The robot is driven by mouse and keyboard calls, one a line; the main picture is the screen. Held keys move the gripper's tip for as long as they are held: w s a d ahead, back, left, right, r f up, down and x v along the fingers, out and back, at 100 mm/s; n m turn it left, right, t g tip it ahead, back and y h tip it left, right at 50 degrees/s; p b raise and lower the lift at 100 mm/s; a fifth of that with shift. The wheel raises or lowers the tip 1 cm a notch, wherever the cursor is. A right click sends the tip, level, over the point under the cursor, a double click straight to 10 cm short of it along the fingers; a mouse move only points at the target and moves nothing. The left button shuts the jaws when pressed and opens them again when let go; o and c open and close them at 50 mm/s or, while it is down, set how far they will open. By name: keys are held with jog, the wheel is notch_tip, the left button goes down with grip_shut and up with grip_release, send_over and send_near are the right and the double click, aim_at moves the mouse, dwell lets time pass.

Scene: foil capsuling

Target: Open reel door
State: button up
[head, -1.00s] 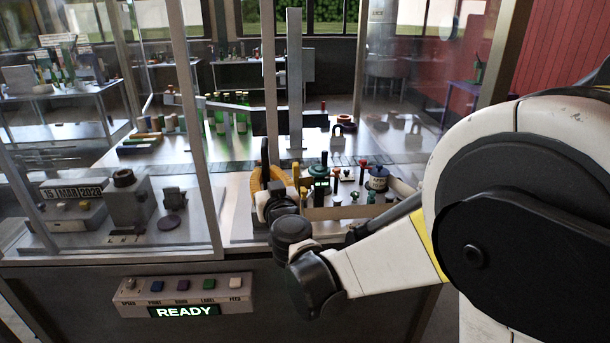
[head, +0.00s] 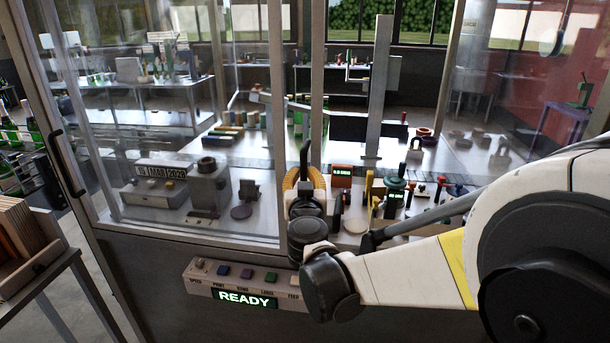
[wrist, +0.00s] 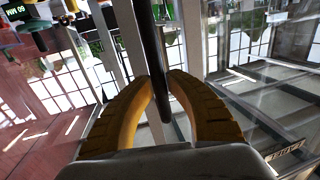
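The black bar handle (head: 304,158) stands upright beside a slim grey frame post (head: 317,90) of the glazed machine front. I take this post as the edge of the reel door; its other edges are hard to make out through the glass. My gripper (head: 305,190) is at the handle's lower part, and my wrist hides the handle's bottom end. In the wrist view the handle (wrist: 152,40) runs between the two yellow ribbed fingers of my gripper (wrist: 163,82). The fingertips close in around it, with no clear gap.
A control box (head: 247,284) with several buttons and a READY display is on the front below. Small knobs and tools (head: 395,195) stand right of my gripper, behind my forearm. A stamping unit (head: 205,188) is behind glass. A wooden rack (head: 25,240) stands at left.

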jog(key=shift+o, duration=1.3)
jog(key=s+d, duration=0.1)
jog(key=s, duration=1.1)
